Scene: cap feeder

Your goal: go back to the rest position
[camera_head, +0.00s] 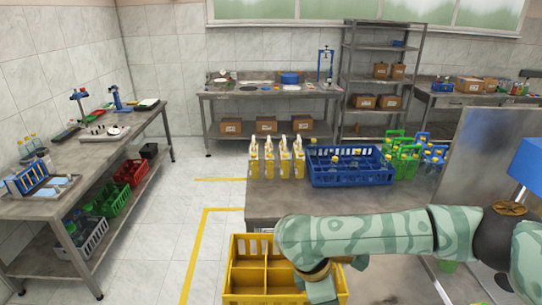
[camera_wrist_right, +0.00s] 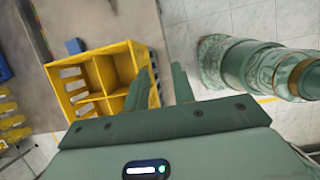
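My right arm reaches in from the right in the head view. Its gripper (camera_head: 320,288) hangs over the right part of a yellow divided crate (camera_head: 240,297), low in front of the bench. In the right wrist view the two fingers of my right gripper (camera_wrist_right: 162,76) are apart with nothing between them. The yellow crate (camera_wrist_right: 104,70) lies to the left of the fingers there, and its visible compartments look empty. My left gripper is not in either view.
The steel bench (camera_head: 262,206) holds several yellow bottles (camera_head: 284,163), a blue crate (camera_head: 350,178) with yellow-capped bottles and a green crate (camera_head: 405,163). A grey panel (camera_head: 485,160) stands at the right. Tiled floor (camera_head: 165,225) is open at the left.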

